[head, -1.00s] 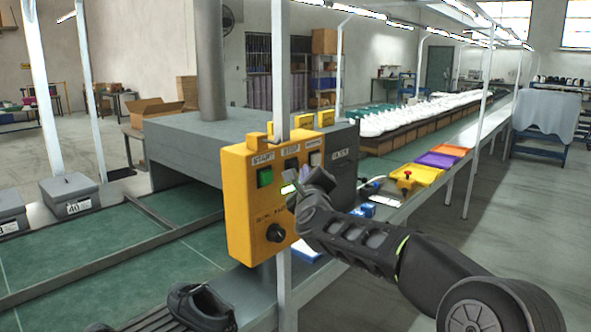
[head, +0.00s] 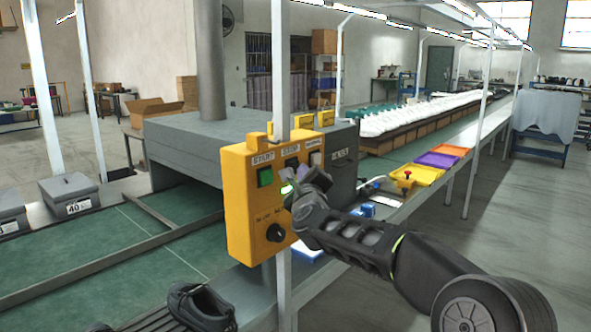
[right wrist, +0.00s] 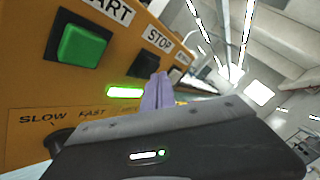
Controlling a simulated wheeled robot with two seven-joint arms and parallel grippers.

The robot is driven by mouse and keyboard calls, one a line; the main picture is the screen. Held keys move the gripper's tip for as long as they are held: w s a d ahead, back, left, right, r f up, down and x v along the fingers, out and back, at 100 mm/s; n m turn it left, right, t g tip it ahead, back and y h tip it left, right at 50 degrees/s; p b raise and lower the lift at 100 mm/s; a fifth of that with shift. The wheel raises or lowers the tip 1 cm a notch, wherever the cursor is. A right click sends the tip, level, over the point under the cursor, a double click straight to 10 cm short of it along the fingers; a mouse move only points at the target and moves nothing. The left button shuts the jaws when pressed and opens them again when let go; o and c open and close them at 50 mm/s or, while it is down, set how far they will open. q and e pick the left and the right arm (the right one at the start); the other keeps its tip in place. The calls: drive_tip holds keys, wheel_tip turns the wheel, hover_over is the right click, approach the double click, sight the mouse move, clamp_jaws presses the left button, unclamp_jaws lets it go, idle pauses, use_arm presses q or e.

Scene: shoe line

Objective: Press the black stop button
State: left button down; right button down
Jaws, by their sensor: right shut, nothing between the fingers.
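The yellow control box (head: 239,213) hangs on a post, with a green start button (head: 265,177) on its left. The black stop button (head: 291,163) sits under the STOP label; in the right wrist view the black button (right wrist: 147,64) shows beside the green one. My right gripper (head: 292,182) is shut and empty in front of the box, just below the stop button. In the right wrist view its fingertips (right wrist: 160,80) overlap the button's lower edge; I cannot tell whether they touch it. My left gripper is not in view.
A dark knob (head: 275,232) sits low on the box. A small red button on a yellow base (head: 406,178) stands to the right, near yellow, purple and orange trays. A black shoe (head: 203,306) lies on the near rack. The green belt (head: 90,250) runs behind the box.

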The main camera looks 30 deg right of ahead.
drive_tip(key=shift+w+a, duration=0.15)
drive_tip(key=shift+w, duration=0.35)
idle(0.8)
drive_tip(key=shift+s+d+b, duration=0.25)
drive_tip(key=shift+s+b, duration=0.5)
drive_tip(key=shift+s, duration=0.15)
drive_tip(key=shift+s, duration=0.1)
drive_tip(key=s+b, duration=0.1)
drive_tip(key=s+d+b, duration=0.1)
drive_tip(key=s, duration=0.1)
drive_tip(key=s+b, duration=0.1)
drive_tip(key=shift+s+d+b, duration=0.25)
drive_tip(key=shift+s+b, duration=0.05)
